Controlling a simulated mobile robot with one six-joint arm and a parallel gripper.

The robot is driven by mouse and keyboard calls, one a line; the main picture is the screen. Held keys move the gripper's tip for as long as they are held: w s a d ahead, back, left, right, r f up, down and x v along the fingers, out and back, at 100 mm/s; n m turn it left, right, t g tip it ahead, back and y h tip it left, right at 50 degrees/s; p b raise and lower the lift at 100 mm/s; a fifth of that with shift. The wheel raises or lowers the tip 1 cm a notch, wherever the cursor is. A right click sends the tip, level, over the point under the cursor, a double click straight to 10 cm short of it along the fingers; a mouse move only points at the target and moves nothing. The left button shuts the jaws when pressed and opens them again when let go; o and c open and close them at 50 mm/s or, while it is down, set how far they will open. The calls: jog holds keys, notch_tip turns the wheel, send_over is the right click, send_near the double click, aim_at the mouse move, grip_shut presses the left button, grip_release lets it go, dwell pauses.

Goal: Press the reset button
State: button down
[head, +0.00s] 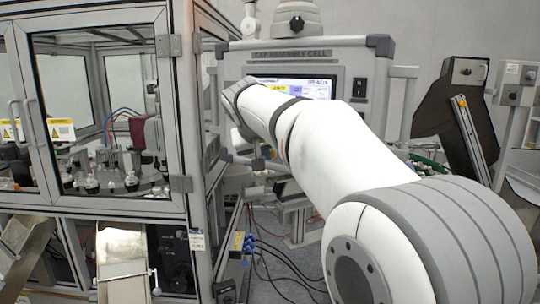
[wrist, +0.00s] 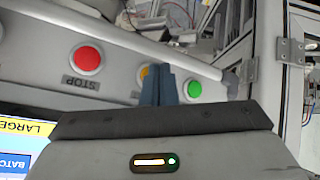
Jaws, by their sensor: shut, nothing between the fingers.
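In the wrist view a panel (wrist: 115,75) carries a row of round buttons. A red button (wrist: 87,60) has the label STOP beside it. A yellow-orange button (wrist: 144,75) is partly hidden behind my gripper (wrist: 165,72). A green button (wrist: 194,90) shows just right of the fingers. I cannot read a reset label; any label by the yellow button is hidden. My gripper's blue-grey fingers are shut and empty, with their tips over the right part of the yellow button. I cannot tell whether they touch it. In the head view my arm hides the buttons.
A lit screen (wrist: 22,150) lies at lower left in the wrist view; it also shows on the console in the head view (head: 318,88). A glazed machine enclosure (head: 180,120) stands close on the left. Cables (head: 270,262) lie on the floor.

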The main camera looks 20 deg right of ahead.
jog(key=shift+s+a, duration=0.3)
jog(key=shift+s, duration=0.05)
jog(key=s+a+b, duration=0.2)
jog(key=s+a, duration=0.2)
jog(key=shift+s+b, duration=0.1)
jog(key=shift+b, duration=0.3)
dwell(0.6)
jog(key=s+d+f+n+g+y, duration=0.1)
jog(key=s+f+g+y, duration=0.3)
jog(key=s+f, duration=2.2)
notch_tip(320, 180, down, 2)
jog(key=shift+s+d+f+g, duration=0.15)
jog(key=shift+s+d+g, duration=0.15)
jog(key=shift+d+g, duration=0.2)
